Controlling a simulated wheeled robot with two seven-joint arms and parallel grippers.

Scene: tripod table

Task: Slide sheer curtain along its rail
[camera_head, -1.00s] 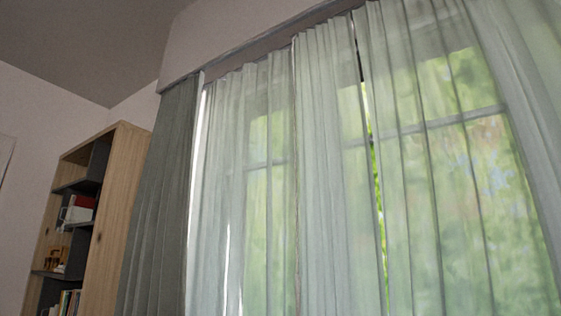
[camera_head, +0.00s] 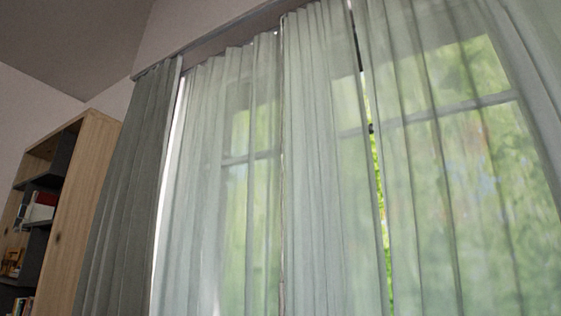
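The sheer curtain hangs in pale, see-through panels in front of the window. One sheer panel (camera_head: 215,190) hangs at the left, another (camera_head: 320,180) hangs beside it in the middle, and a wider one (camera_head: 450,190) covers the right. A narrow gap (camera_head: 376,165) between the middle and right panels shows bright green outside. The rail (camera_head: 215,40) runs along the top, rising toward the right; its right part is out of the picture. The lower hems are out of view. Neither of my grippers is in view.
An opaque grey curtain (camera_head: 125,190) hangs at the left end of the rail. A wooden bookshelf (camera_head: 85,200) with books stands left of it. The window's dark bars (camera_head: 410,118) show through the sheer fabric. The floor is not in view.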

